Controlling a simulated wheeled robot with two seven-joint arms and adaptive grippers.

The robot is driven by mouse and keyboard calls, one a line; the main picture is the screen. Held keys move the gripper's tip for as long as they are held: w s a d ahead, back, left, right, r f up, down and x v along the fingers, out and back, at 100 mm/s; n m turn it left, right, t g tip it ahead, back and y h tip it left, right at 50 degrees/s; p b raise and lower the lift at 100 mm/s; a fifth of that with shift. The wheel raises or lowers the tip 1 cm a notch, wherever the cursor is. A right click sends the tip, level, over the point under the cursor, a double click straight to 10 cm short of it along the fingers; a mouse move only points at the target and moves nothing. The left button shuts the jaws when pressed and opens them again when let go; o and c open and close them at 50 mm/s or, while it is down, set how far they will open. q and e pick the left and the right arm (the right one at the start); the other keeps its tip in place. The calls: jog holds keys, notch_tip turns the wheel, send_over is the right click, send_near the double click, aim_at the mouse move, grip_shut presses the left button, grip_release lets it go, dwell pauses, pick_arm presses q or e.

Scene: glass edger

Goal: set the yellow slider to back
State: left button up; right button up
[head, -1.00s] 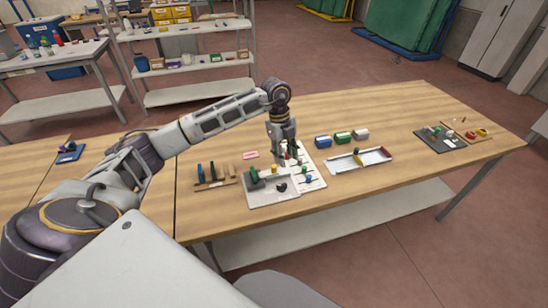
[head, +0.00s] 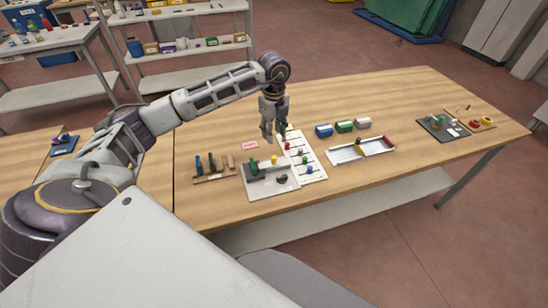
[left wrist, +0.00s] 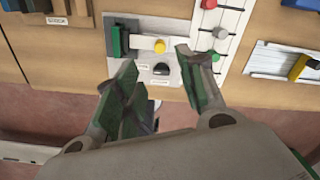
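A yellow round knob (head: 274,160) stands on a grey plate (head: 270,189), beside an upright green block; both also show in the left wrist view, the knob (left wrist: 160,46) between and beyond my fingers. A second yellow piece (head: 357,142), a block with a dark top, sits in a white tray (head: 345,158) to the right; the wrist view shows this block (left wrist: 303,66) at its right edge. I cannot tell which is the slider. My left gripper (head: 274,133) is open and empty above the back end of a white slotted panel (head: 314,174). My right gripper is out of view.
The white panel carries several coloured knobs, including a red one (left wrist: 209,4). Blue, green and grey boxes (head: 343,126) stand behind the tray. A wooden rack (head: 214,178) stands left of the plate. The front right of the table is clear.

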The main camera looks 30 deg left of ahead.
aim_at(274, 157)
pick_arm(q)
notch_tip(274, 157, down, 12)
jog(key=shift+s+r+p, duration=0.1)
jog(key=shift+p, duration=0.75)
jog(key=shift+f, duration=0.75)
jog(key=c, duration=0.9)
